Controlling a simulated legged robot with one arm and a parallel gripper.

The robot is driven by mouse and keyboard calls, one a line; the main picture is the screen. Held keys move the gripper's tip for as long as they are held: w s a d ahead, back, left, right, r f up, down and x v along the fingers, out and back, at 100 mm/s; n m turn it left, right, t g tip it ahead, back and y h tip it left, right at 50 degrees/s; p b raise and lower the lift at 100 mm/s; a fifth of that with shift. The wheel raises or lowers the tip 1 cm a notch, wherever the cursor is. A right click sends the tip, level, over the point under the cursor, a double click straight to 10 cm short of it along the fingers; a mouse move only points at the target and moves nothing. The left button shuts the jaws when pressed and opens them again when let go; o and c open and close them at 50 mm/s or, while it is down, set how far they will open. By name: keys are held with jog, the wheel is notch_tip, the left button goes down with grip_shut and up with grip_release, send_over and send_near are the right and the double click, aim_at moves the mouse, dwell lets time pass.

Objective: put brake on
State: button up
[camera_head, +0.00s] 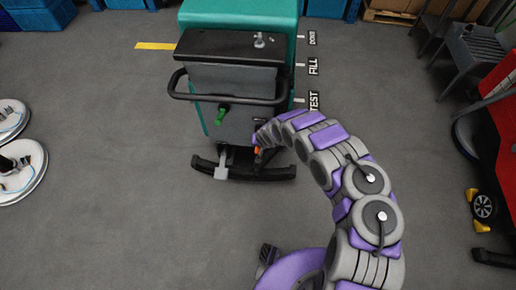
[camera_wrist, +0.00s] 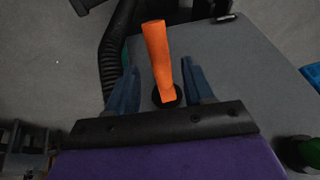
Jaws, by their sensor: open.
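The scrubber (camera_head: 240,18) has a teal body, a black top and a grey rear panel (camera_head: 240,122). An orange lever (camera_head: 257,152) sits low on the right of that panel, partly hidden by my arm. In the wrist view the orange lever (camera_wrist: 157,50) rises from a round black base. My gripper (camera_wrist: 159,66) is open, with one blue finger on each side of the lever and a visible gap to both. A green lever (camera_head: 221,114) is higher on the panel. A grey pedal (camera_head: 222,165) is at the lower rear. No label shows which one is the brake.
A black handlebar (camera_head: 228,98) spans the scrubber's rear. A black ribbed hose (camera_wrist: 112,45) runs left of my gripper in the wrist view. White round discs (camera_head: 18,175) lie at the left. A red machine (camera_head: 498,125) stands at the right. Open floor (camera_head: 125,210) lies left.

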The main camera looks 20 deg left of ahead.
jog(key=b+x, duration=0.1)
jog(key=x, duration=0.2)
jog(key=shift+s+f, duration=0.1)
jog(key=shift+f, duration=0.1)
jog(key=shift+w+a+f, duration=0.2)
jog(key=shift+a+f, duration=0.05)
jog(key=shift+f, duration=0.05)
jog(key=shift+w+f, duration=0.25)
jog(key=shift+f, duration=0.4)
grip_shut()
